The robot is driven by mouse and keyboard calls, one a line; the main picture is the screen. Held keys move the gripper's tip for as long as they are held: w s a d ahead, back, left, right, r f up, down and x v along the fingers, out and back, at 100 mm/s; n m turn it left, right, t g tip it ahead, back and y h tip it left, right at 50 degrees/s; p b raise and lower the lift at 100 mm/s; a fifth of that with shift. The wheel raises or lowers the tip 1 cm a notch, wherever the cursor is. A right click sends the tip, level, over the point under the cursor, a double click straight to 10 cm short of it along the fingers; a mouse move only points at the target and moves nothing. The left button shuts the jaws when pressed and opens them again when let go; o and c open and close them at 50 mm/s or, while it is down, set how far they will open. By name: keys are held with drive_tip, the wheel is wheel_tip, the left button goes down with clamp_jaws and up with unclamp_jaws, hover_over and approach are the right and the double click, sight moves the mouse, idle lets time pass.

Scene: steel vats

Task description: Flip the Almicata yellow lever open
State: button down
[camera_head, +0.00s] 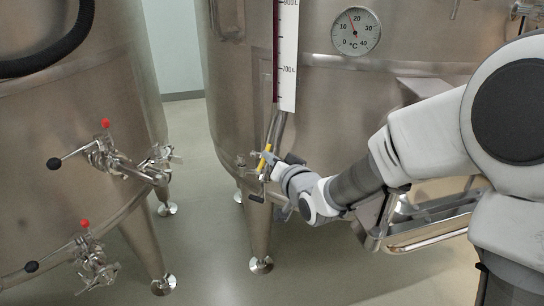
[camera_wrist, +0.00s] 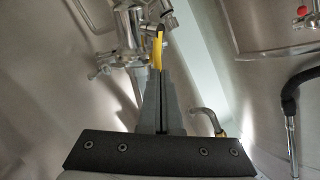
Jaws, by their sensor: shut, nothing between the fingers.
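The yellow lever (camera_head: 265,158) is on a small valve at the lower front of the middle steel vat (camera_head: 235,110). In the wrist view the yellow lever (camera_wrist: 158,46) stands just past my fingertips, in front of a steel valve fitting (camera_wrist: 130,28). My gripper (camera_head: 272,157) is right at the lever in the head view, and its fingers partly cover the valve. In the wrist view my gripper (camera_wrist: 161,72) is shut with its fingers together. I cannot tell whether the fingertips touch the lever.
A left vat (camera_head: 75,160) carries valves with red knobs (camera_head: 105,123) and black-tipped handles (camera_head: 54,163). A level scale (camera_head: 287,55) and a thermometer (camera_head: 356,31) are on the middle vat. A steel tray (camera_head: 430,232) lies below my arm. Floor is clear between the vats.

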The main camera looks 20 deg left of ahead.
drive_tip(key=shift+w+a+r+n+g+p, duration=0.15)
drive_tip(key=shift+a+r+n+g+p, duration=0.05)
drive_tip(key=shift+n+g+p, duration=0.3)
drive_tip(key=shift+w+a+r+n+g+p, duration=0.1)
drive_tip(key=shift+a+r+n+g+p, duration=0.1)
drive_tip(key=shift+n+g+p, duration=0.25)
drive_tip(key=shift+f, duration=0.1)
drive_tip(key=shift+r+p, duration=0.65)
drive_tip(key=shift+r, duration=0.2)
drive_tip(key=shift+s+d, duration=0.1)
